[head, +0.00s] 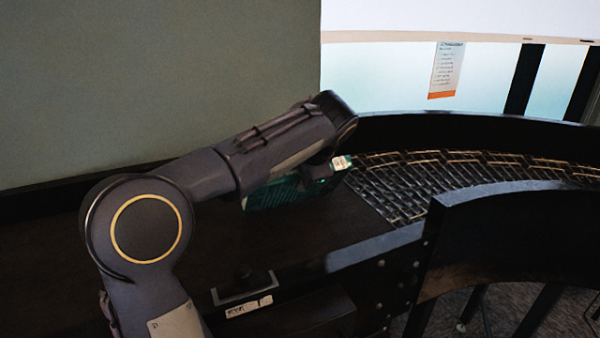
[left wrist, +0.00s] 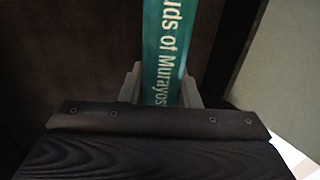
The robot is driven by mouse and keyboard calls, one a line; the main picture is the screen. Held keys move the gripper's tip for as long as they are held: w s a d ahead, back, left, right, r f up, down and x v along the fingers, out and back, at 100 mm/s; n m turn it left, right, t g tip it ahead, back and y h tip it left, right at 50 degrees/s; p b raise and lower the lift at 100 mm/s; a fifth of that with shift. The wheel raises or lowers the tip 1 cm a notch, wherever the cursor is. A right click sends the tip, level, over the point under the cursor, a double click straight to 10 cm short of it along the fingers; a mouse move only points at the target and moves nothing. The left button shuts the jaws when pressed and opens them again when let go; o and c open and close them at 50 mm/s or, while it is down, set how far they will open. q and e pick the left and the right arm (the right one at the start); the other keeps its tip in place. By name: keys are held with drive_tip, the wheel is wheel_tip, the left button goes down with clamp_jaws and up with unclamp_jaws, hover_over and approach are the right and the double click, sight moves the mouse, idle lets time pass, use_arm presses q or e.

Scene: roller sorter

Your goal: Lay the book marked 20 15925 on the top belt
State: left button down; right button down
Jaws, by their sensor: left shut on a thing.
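A green book (head: 290,190) with a white label at its right end is low over the dark belt (head: 345,220), partly hidden behind my left arm. I cannot read the label's number, and I cannot tell whether the book touches the belt. In the left wrist view the green spine (left wrist: 161,50) shows part of a title, "uds of Murayos". My left gripper (left wrist: 162,88) is shut on the book, one finger on each side of the spine. In the head view my left gripper (head: 318,172) is mostly hidden by its wrist. My right gripper is not in view.
A curved roller track (head: 420,185) with dark side walls joins the belt on the right. A dark panel (head: 500,235) stands at the front right. A grey-green wall (head: 160,80) rises behind the belt. A small labelled fixture (head: 245,288) sits at the belt's front edge.

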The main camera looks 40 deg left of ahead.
use_arm(q)
drive_tip(key=shift+f, duration=0.5)
drive_tip(key=c, duration=1)
unclamp_jaws()
drive_tip(key=shift+f, duration=0.1)
drive_tip(key=shift+s+d+r, duration=0.1)
drive_tip(key=shift+d+r, duration=0.15)
drive_tip(key=shift+r, duration=0.3)
drive_tip(key=p+v, duration=0.5)
drive_tip(key=v, duration=0.3)
drive_tip(key=shift+s, duration=0.1)
drive_tip(key=shift+f, duration=0.15)
